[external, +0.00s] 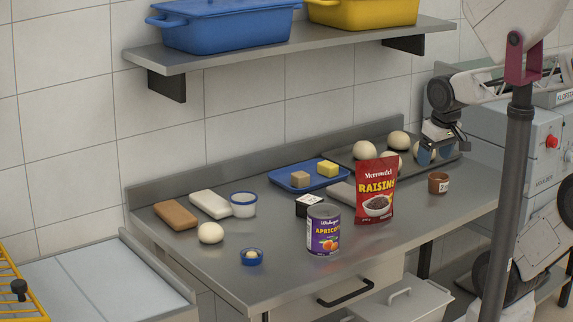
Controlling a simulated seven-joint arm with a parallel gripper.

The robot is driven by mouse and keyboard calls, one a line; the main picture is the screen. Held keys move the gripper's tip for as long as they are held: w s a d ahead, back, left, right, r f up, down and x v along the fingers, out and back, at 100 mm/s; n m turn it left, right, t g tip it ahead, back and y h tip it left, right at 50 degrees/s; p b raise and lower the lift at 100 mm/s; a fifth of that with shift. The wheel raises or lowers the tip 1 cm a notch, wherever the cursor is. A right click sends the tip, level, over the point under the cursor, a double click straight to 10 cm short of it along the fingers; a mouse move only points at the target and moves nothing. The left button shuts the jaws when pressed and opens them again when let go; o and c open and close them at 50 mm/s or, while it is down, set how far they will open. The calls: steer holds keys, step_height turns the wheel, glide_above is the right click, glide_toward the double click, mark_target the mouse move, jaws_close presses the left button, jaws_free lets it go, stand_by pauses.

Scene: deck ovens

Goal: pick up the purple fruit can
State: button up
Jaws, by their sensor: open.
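The purple fruit can (323,230) has an apricot label and a metal lid. It stands upright near the front edge of the steel worktop (285,276). My gripper (437,156) is open, with bluish fingertips. It is at the back right, by the dark tray of dough balls, well to the right of and behind the can. Nothing shows between its fingers, but the fingertips are small in this view.
A red raisin pouch (375,190) stands just right of the can, and a small dark box (308,205) sits behind it. A brown cup (438,183), blue tray (310,175) and dark dough tray (340,155) are farther off. The left front holds a small blue bowl (251,258).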

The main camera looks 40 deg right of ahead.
steer(key=o, duration=0.4)
steer(key=shift+c, duration=0.2)
steer(key=n+t+y, duration=0.6)
steer(key=t+y, duration=0.1)
steer(key=t, duration=0.2)
glide_toward(338, 212)
steer(key=x, duration=0.5)
steer(key=shift+a, duration=0.1)
